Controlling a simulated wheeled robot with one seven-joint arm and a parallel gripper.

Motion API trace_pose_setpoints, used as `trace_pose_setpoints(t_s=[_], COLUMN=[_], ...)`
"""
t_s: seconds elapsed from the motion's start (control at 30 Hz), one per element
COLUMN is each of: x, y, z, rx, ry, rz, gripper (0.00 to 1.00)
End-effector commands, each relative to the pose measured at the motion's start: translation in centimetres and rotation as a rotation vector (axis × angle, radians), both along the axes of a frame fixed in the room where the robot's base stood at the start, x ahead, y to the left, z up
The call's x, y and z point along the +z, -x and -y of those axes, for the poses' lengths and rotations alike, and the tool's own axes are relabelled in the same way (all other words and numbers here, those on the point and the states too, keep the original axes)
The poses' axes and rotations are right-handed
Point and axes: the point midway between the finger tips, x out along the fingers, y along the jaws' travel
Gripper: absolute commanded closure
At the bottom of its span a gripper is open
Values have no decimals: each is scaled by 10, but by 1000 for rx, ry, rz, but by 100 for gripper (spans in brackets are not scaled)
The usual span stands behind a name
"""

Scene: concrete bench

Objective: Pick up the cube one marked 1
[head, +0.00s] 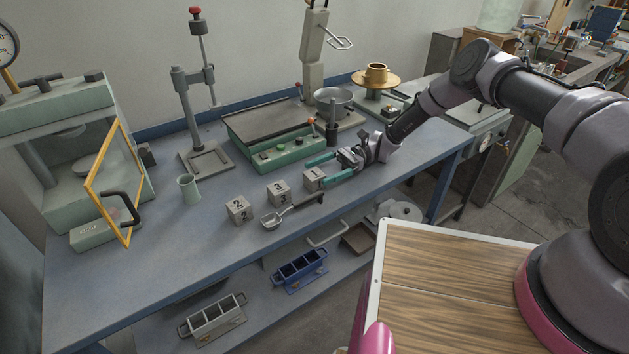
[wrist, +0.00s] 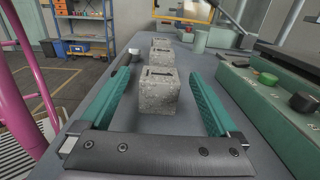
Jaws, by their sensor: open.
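The cube marked 1 (head: 313,180) is a speckled grey block on the blue bench, the rightmost of a row of three in the head view. In the wrist view the nearest cube (wrist: 158,97), with a dark mark on top, sits between the fingers. My gripper (head: 320,171) has green fingers spread wide at this cube. In the wrist view my gripper (wrist: 158,80) shows a gap on both sides of the cube. The cube marked 3 (head: 279,193) and the cube marked 2 (head: 238,211) stand farther left.
A metal scoop (head: 275,219) lies in front of the cubes, its handle reaching near the cube marked 1. A green control box (head: 275,150) stands behind the row. The bench's front edge is close by.

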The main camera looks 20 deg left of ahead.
Motion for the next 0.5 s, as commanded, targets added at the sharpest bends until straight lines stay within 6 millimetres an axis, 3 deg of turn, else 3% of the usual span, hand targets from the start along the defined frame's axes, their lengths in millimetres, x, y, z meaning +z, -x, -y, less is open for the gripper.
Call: trace_pose_setpoints(t_s=[0.23, 0.4, 0.5], x=[0, 0, 0], y=[1, 1, 1], z=[-1, -1, -1], rx=[0, 0, 0], ry=[0, 0, 0], rz=[0, 0, 0], gripper=[4, 69, 100])
